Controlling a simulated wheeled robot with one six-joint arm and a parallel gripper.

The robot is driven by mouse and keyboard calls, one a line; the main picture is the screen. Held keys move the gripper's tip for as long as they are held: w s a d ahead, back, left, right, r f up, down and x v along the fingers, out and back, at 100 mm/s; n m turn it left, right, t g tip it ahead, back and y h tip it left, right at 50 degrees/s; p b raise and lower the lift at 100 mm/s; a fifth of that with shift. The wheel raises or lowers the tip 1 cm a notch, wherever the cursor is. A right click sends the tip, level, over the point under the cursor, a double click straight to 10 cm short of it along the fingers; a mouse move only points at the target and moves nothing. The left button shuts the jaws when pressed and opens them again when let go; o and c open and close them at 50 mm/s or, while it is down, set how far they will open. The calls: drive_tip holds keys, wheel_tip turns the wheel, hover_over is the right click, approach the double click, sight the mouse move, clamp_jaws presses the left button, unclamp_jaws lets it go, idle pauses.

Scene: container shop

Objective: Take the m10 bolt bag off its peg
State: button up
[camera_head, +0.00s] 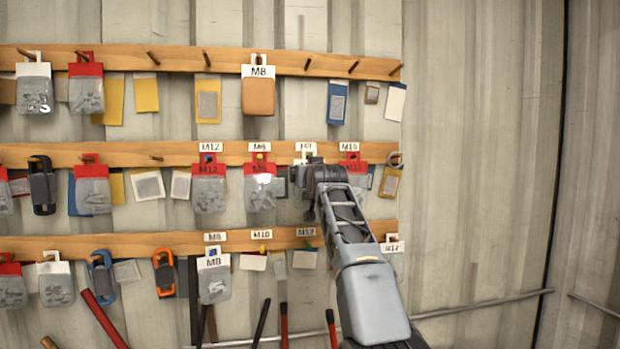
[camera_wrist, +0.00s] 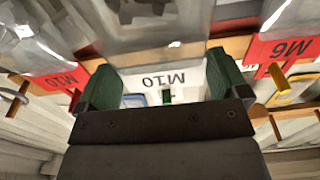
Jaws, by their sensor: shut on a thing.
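The M10 bolt bag has a white header (camera_wrist: 160,80) printed M10, seen upside down in the wrist view, with its clear bag (camera_wrist: 155,35) above it in that picture. My gripper (camera_wrist: 162,88) is shut on this bag, with a green finger at each side of the header. A small green peg end shows at the header's edge; whether the peg still passes through the hole is unclear. In the head view my gripper (camera_head: 309,176) is at the middle rail and hides most of the bag.
A red-header M6 bag (camera_head: 260,185) hangs close on the left. A red-header M10 bag (camera_wrist: 58,80) hangs on the other side. The wooden middle rail (camera_head: 120,154) carries several pegs. The bare corrugated wall (camera_head: 480,130) at right is clear.

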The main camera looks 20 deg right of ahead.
drive_tip(key=shift+s+a+r+b, duration=0.15)
drive_tip(key=shift+s+b, duration=0.25)
drive_tip(key=shift+s, duration=0.35)
drive_tip(key=shift+s+a+b, duration=0.1)
drive_tip(key=shift+s+b, duration=0.3)
drive_tip(key=shift+s, duration=0.35)
drive_tip(key=shift+s+a+b, duration=0.25)
drive_tip(key=shift+s+b, duration=0.6)
drive_tip(key=shift+s, duration=0.35)
drive_tip(key=shift+s+a+b, duration=0.25)
drive_tip(key=shift+s+b, duration=0.55)
drive_tip(key=shift+s, duration=0.4)
